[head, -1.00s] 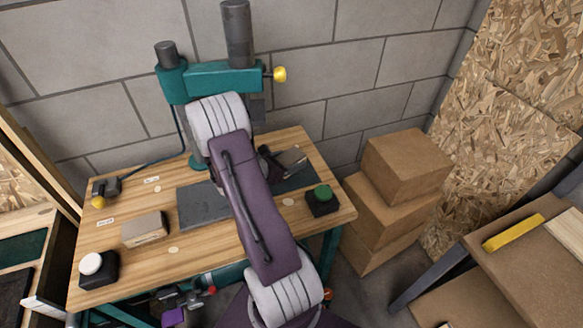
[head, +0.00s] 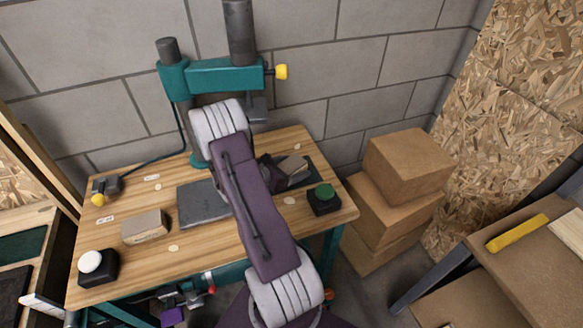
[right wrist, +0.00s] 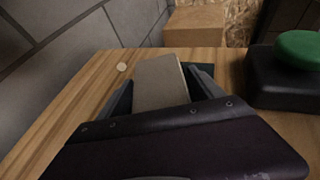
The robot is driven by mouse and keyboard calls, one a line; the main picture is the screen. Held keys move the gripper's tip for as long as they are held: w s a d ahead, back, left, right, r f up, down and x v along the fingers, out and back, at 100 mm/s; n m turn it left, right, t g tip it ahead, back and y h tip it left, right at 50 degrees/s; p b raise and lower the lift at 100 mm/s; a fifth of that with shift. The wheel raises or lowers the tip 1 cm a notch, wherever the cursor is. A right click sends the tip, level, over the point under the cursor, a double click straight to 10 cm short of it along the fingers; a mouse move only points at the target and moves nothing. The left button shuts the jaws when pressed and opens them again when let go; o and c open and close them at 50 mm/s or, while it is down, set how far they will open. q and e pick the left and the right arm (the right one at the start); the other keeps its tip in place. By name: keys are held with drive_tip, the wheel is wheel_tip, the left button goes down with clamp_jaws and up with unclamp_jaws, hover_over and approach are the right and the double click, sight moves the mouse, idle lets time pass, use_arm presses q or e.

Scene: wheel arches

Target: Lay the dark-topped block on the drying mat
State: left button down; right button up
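My right gripper (head: 276,168) reaches over the back right of the bench. Its fingers lie along both sides of a block (head: 293,166), which also shows in the right wrist view (right wrist: 160,82). The block's visible top looks grey-tan. A dark mat (head: 304,177) shows under and beside the block; whether they touch is unclear. A similar block (head: 145,227) with a grey-tan top lies on the left of the bench. What looks like my left gripper (head: 177,301) is low at the bench's front edge, its fingers unclear.
A grey slab (head: 203,204) lies mid-bench, partly behind my right arm. A green button box (head: 324,199) stands at the right, a white one (head: 97,268) front left. A teal press (head: 214,77) stands behind. Cartons (head: 408,166) are stacked beyond the bench.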

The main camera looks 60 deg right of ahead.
drive_tip(key=shift+r+p, duration=0.3)
drive_tip(key=shift+r, duration=0.05)
drive_tip(key=v, duration=1.2)
drive_tip(key=shift+f, duration=0.1)
